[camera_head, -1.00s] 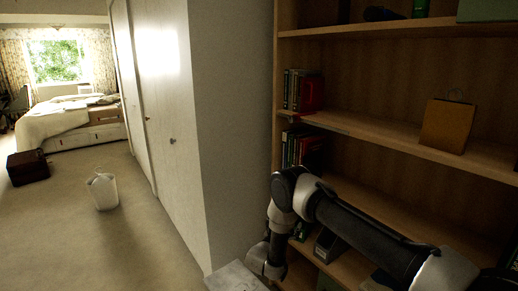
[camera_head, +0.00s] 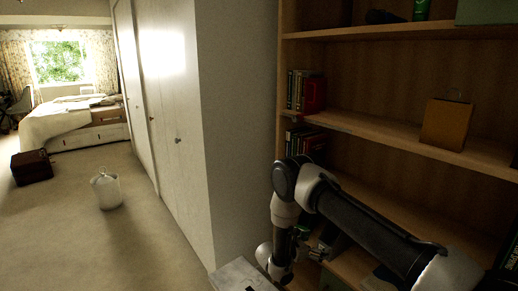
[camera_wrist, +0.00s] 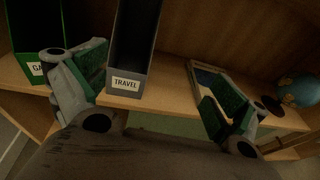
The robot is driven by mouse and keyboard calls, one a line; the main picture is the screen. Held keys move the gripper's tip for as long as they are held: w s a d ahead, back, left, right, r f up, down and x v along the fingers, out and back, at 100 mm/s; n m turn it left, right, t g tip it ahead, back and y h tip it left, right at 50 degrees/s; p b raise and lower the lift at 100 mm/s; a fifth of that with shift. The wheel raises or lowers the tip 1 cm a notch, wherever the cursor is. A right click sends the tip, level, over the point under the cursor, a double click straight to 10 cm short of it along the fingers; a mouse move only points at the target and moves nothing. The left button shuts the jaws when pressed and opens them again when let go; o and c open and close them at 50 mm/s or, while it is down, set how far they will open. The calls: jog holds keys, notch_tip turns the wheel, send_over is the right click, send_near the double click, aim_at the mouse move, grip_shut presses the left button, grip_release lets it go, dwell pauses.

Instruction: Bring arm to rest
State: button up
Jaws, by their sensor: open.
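My arm is bent in front of the bookshelf in the head view, elbow up and forearm hanging down. My gripper (camera_wrist: 152,85) shows in the wrist view with its two green-padded fingers spread wide, open and empty. A dark file box labelled TRAVEL (camera_wrist: 126,82) stands on the shelf just beyond and between the fingers, nearer the left one. I cannot tell if a finger touches it. The head view shows the gripper only small and partly, at the lower shelf.
The bookshelf (camera_head: 390,138) fills the right side, close to my arm. A green box (camera_wrist: 30,68) and a small globe (camera_wrist: 299,91) share the lower shelf. A brown suitcase (camera_head: 32,167) and a white bin (camera_head: 106,191) stand on the open carpet at left, before the bed (camera_head: 70,122).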

jog(key=s+d+r+m+g+y, duration=0.1)
jog(key=s+d+r+m+g, duration=0.5)
jog(key=r, duration=0.4)
jog(key=s+d+r+m+g+y, duration=0.2)
jog(key=s+d+r+m+g, duration=0.2)
jog(key=s+r+m, duration=0.45)
jog(key=s+d+r+m+t+y, duration=0.1)
jog(key=s+r+m+t+y, duration=0.2)
jog(key=s+r, duration=0.9)
jog(key=s+d+r+m+t+y, duration=0.2)
jog(key=s+r+m+y, duration=0.4)
jog(key=s+r, duration=0.7)
notch_tip(320, 180, up, 3)
jog(key=shift+s+r+m+t+y, duration=0.15)
jog(key=shift+s+m+t+y, duration=0.15)
jog(key=shift+t+y, duration=0.35)
